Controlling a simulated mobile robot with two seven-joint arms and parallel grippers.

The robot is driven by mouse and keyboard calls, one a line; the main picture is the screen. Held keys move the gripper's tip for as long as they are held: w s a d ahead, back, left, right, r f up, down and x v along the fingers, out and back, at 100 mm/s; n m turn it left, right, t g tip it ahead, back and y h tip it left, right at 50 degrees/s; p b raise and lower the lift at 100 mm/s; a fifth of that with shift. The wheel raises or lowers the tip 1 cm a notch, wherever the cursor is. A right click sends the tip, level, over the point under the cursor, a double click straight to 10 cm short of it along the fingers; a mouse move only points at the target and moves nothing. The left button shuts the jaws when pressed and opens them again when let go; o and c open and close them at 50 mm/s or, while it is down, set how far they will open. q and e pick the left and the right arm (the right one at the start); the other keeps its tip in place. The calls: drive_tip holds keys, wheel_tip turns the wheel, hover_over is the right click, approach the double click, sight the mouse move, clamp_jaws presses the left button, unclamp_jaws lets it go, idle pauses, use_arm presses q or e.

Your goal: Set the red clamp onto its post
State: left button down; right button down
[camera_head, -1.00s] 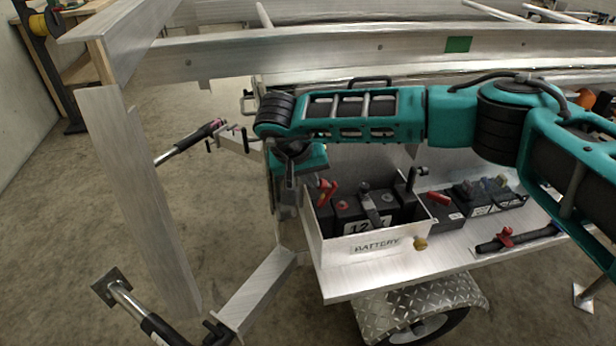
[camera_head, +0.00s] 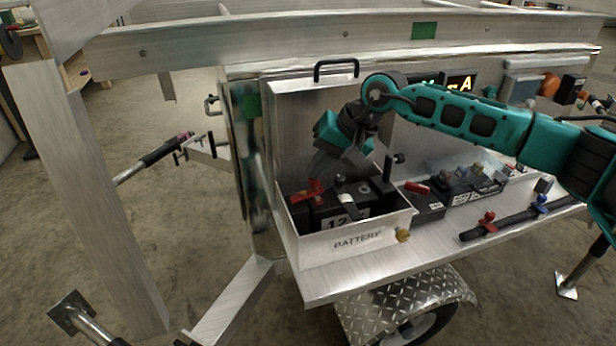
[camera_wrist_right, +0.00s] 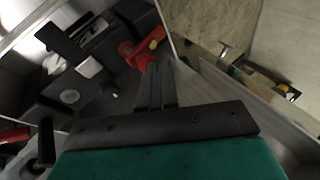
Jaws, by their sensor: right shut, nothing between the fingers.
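The red clamp (camera_head: 308,192) is at the left end of the battery box (camera_head: 345,240), beside the black battery (camera_head: 338,218) marked 12. Whether it sits around a post, I cannot tell. My right gripper (camera_head: 318,172) reaches down into the box just above the clamp, shut and empty. In the right wrist view, the closed fingers (camera_wrist_right: 155,80) point at the red clamp (camera_wrist_right: 140,52), which shows a yellow spot; they are close to it or touching. My left gripper is not in view.
The box's raised lid (camera_head: 303,115) with a black handle stands behind my gripper. A black upright handle (camera_head: 391,165) rises at the box's right end. A red grip (camera_head: 417,188) and another battery (camera_head: 475,185) are to the right. A bar with red and blue clamps (camera_head: 515,222) lies on the shelf.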

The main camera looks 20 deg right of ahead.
drive_tip(key=shift+f, duration=0.1)
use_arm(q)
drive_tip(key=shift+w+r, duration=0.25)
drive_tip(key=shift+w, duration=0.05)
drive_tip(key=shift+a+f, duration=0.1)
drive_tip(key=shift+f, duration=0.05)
use_arm(e)
drive_tip(key=shift+a+f, duration=0.1)
drive_tip(key=shift+a, duration=0.05)
drive_tip(key=shift+a+f, duration=0.15)
drive_tip(key=shift+a, duration=0.45)
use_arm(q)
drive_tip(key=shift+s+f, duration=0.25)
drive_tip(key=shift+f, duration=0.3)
